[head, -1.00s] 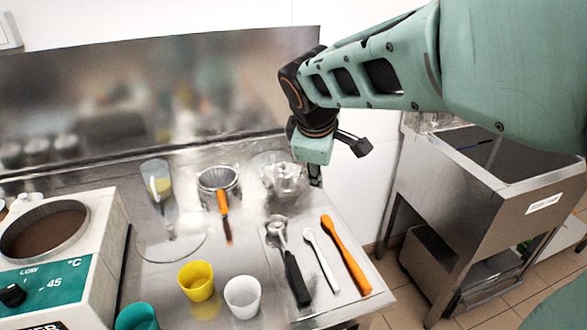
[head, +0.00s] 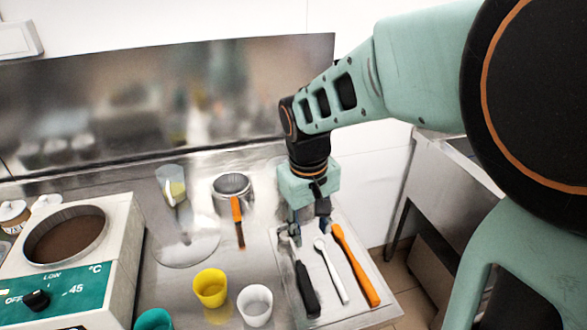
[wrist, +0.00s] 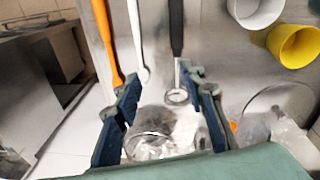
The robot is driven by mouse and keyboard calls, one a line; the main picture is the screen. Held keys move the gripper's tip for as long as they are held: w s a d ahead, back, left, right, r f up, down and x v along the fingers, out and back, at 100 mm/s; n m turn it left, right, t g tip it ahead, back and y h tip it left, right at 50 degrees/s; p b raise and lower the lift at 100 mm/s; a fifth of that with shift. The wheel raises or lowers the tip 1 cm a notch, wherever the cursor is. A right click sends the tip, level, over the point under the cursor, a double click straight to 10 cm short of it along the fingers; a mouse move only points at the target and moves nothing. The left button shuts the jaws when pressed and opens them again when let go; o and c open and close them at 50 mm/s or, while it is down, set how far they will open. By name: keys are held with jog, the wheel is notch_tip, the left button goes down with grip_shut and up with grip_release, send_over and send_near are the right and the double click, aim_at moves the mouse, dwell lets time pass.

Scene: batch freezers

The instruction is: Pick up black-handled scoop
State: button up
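The black-handled scoop (head: 306,290) lies on a metal tray on the counter, its handle toward the front and its metal head toward the back. In the wrist view its black handle (wrist: 176,28) runs up and its round metal head (wrist: 177,96) lies between the fingers in the picture. My gripper (head: 309,226) points down above the head end of the utensils and partly covers the scoop's head. In the wrist view my gripper (wrist: 162,82) is open, with nothing held. The gap in height is hard to judge.
A white spatula (head: 331,270) and an orange one (head: 355,265) lie right of the scoop. A clear bowl (wrist: 150,145) is close below the fingers. A metal pot (head: 232,190), yellow cup (head: 210,288) and white cup (head: 255,305) stand to the left.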

jog(key=s+a+m+g, duration=0.1)
jog(key=s+m, duration=0.1)
jog(key=s, duration=0.1)
send_over(304, 275)
jog(key=shift+y, duration=0.3)
jog(key=f, duration=0.6)
jog(key=shift+w+a+f, duration=0.1)
jog(key=shift+w+a, duration=0.1)
jog(key=shift+s+d+f+p, duration=0.15)
jog(key=shift+f+p, duration=0.15)
jog(key=shift+f, duration=2.35)
jog(key=shift+c, duration=0.5)
grip_shut()
